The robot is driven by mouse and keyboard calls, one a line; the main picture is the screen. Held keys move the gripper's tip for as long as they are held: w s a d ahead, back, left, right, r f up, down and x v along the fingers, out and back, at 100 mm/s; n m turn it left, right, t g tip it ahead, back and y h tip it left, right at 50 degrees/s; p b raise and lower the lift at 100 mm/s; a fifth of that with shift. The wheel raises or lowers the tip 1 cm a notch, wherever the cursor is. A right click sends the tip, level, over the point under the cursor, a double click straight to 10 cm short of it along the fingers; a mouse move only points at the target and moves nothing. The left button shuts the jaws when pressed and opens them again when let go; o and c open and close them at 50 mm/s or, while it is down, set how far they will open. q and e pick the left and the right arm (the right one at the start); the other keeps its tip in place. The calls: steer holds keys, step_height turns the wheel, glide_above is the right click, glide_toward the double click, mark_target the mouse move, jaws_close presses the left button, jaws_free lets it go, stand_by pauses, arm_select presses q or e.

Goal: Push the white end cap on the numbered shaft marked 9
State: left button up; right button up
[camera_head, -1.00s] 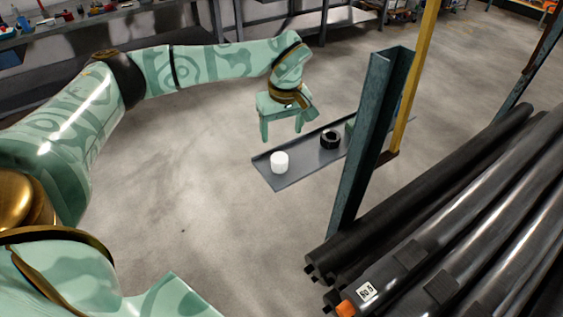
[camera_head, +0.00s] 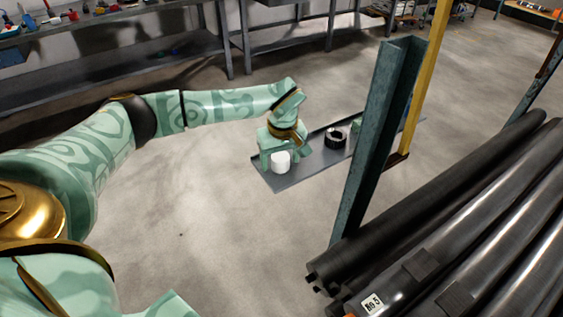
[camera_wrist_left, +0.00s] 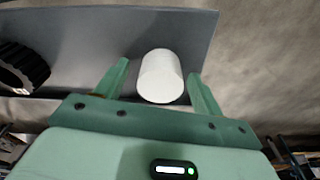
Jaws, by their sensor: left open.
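The white end cap (camera_head: 281,163) stands upright near the front left end of a grey tray (camera_head: 293,181). My left gripper (camera_head: 280,158) is open over it. In the left wrist view the white end cap (camera_wrist_left: 161,77) sits between the two spread fingers of the left gripper (camera_wrist_left: 160,70), with gaps showing on both sides. On the dark shafts at the lower right, a white label (camera_head: 372,303) seems to read No 5. I cannot make out a shaft marked 9. My right gripper is not in view.
A black ringed cap (camera_head: 335,138) lies further along the tray and also shows in the left wrist view (camera_wrist_left: 22,68). Open floor lies left of the tray.

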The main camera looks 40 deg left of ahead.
mark_target(280, 154)
arm_select(q)
steer(key=shift+r, duration=0.1)
steer(key=c, duration=1)
steer(key=shift+c, duration=0.2)
